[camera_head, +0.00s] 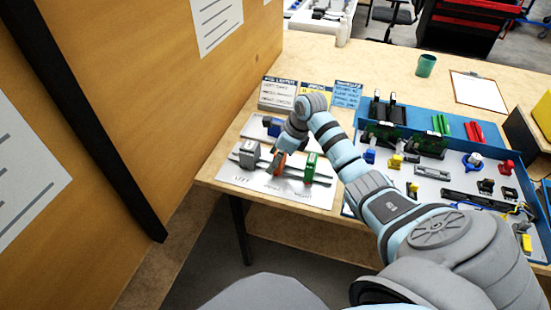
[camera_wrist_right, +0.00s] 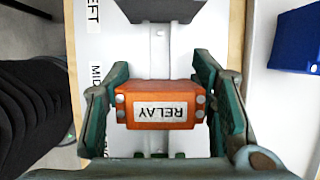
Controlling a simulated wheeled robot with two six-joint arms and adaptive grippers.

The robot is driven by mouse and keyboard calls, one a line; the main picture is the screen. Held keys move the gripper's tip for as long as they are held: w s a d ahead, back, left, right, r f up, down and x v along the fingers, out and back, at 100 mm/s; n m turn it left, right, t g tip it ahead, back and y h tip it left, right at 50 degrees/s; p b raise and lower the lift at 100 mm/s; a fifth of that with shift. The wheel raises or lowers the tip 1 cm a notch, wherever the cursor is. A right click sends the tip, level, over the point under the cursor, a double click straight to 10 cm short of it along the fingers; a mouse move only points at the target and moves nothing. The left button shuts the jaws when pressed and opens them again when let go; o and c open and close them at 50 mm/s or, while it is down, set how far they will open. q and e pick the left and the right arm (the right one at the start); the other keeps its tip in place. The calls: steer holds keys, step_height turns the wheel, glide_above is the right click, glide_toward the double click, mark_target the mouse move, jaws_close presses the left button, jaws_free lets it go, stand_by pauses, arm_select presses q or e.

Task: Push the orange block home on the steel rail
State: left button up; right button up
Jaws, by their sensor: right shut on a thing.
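The orange block (camera_head: 278,163), marked RELAY, is at the middle of the steel rail (camera_head: 295,175), between a grey block (camera_head: 249,154) and a green block (camera_head: 311,166). My right gripper (camera_wrist_right: 162,108) is shut on the orange block (camera_wrist_right: 160,112), with a finger on each of its sides. In the head view my right gripper (camera_head: 283,150) comes down over the block and partly hides it. The grey block also shows at the top of the right wrist view (camera_wrist_right: 158,8). Whether the orange block is fully seated cannot be told. My left gripper is not in view.
The rail stands on a white plate (camera_head: 235,175) labelled LEFT and MIDDLE near the table's front left edge. A blue item (camera_head: 272,125) lies behind the rail. A parts tray (camera_head: 430,196) with several parts is on the right. A wooden wall (camera_head: 140,60) is on the left.

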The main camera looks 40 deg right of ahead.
steer(key=shift+f, duration=0.3)
steer(key=o, duration=1.6)
steer(key=shift+r, duration=0.15)
step_height(320, 180, up, 7)
steer(key=p, duration=0.5)
